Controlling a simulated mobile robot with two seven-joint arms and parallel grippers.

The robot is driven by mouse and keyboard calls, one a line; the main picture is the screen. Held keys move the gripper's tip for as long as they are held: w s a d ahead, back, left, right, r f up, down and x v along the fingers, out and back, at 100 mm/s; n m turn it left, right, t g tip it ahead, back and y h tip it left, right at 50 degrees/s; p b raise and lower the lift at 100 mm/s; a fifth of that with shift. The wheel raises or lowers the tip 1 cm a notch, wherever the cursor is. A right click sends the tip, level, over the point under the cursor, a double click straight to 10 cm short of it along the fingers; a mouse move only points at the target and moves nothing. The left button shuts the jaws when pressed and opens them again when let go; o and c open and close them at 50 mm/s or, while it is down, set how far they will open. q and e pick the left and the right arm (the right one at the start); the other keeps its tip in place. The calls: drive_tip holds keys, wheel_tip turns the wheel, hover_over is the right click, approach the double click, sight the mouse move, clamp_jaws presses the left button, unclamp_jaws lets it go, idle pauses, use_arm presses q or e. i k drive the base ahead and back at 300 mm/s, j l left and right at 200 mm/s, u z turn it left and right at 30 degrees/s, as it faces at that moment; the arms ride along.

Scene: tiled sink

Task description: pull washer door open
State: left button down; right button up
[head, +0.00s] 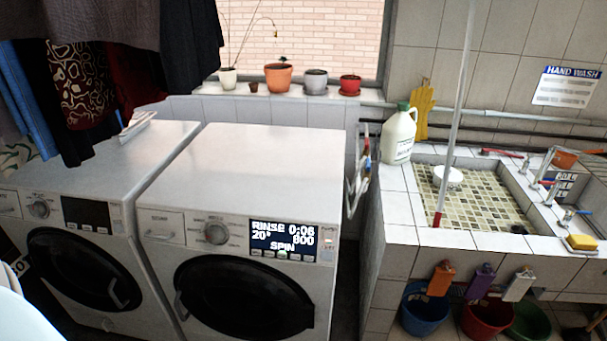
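Two white front-loading washers stand side by side. The right washer (262,165) has a lit display (284,240) reading "RINSE 0:06", "20°", "800" and "SPIN". I see neither gripper clearly in the head view.
Dark clothes (100,80) hang over the left washer. A tiled sink (490,185) with a white jug (399,137) stands right, beyond a narrow gap. Buckets (425,315) stand below it. Potted plants (278,78) line the windowsill. A pale rounded shape fills the lower left corner.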

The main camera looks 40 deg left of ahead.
sight(238, 301)
drive_tip(key=u, duration=1.25)
